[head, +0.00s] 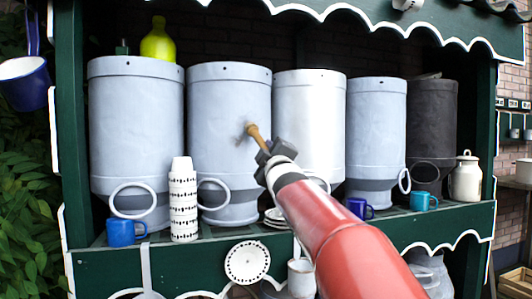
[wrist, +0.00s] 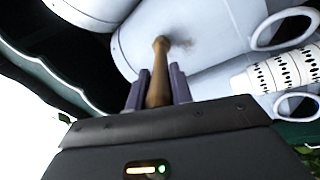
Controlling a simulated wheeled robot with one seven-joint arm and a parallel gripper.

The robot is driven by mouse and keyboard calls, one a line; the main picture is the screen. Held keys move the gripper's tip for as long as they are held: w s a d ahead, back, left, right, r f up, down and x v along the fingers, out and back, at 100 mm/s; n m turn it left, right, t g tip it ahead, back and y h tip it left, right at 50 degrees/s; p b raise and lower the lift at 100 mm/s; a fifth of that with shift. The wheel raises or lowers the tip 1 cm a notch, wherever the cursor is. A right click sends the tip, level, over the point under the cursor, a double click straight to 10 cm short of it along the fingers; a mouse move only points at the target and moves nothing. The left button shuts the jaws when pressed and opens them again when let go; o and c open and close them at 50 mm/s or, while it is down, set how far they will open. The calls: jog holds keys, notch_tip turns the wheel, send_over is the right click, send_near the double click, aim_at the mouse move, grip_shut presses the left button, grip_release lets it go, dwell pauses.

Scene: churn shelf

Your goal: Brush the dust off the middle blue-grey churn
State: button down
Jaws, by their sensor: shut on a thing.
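Three blue-grey churns stand on the shelf: the left one (head: 136,120), the middle one (head: 222,120) second in the row, and the right one (head: 376,130) beyond a white churn. My gripper (head: 264,150) is shut on the wooden handle of a brush (head: 256,136), in front of the middle churn's right side. The handle also shows between the fingers in the wrist view (wrist: 158,75). The brush head is at the churn's wall; I cannot tell whether it touches. A brownish dust smudge (wrist: 186,44) shows on the wall by the brush tip.
A white churn (head: 309,125) stands right of the middle one, and a dark churn (head: 431,125) at far right. Stacked patterned cups (head: 183,200), a blue mug (head: 122,232) and more mugs line the shelf's front edge. A yellow-green vase (head: 158,40) stands above the left churn.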

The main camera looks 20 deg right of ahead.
jog(key=shift+r, duration=0.45)
jog(key=shift+a+f+b, duration=0.25)
jog(key=shift+a+b, duration=0.25)
jog(key=shift+b, duration=0.45)
jog(key=shift+a+r+b, duration=0.1)
jog(key=shift+a+b, duration=1.4)
jog(key=shift+b, duration=1.1)
jog(key=shift+a, duration=0.1)
jog(key=a+b, duration=0.3)
jog(key=shift+a+r+b, duration=0.1)
jog(key=shift+a+b, duration=0.15)
jog(key=shift+b, duration=0.1)
jog(key=shift+s, duration=0.1)
